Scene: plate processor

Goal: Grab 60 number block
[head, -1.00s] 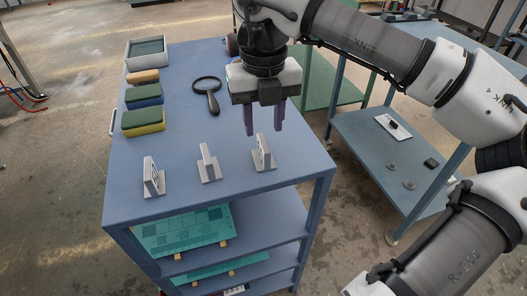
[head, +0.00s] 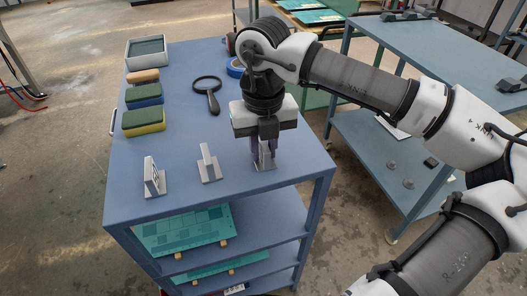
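Three small grey number blocks, each an upright plate on a flat foot, stand in a row near the front of the blue cart top (head: 185,100). They are the left block (head: 152,178), the middle block (head: 208,164) and the right block (head: 265,162). Their numbers are too small to read, so I cannot tell which is 60. My gripper (head: 264,155) points down at the right block, with its purple fingers on either side of the upright plate. The fingers partly hide this block. I cannot tell whether they touch it.
A magnifying glass (head: 208,90), sponges (head: 143,122), a grey tray (head: 147,52) and a blue tape roll (head: 235,68) lie farther back. Teal plates (head: 185,232) sit on the shelf below. A second blue table (head: 430,60) stands at right.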

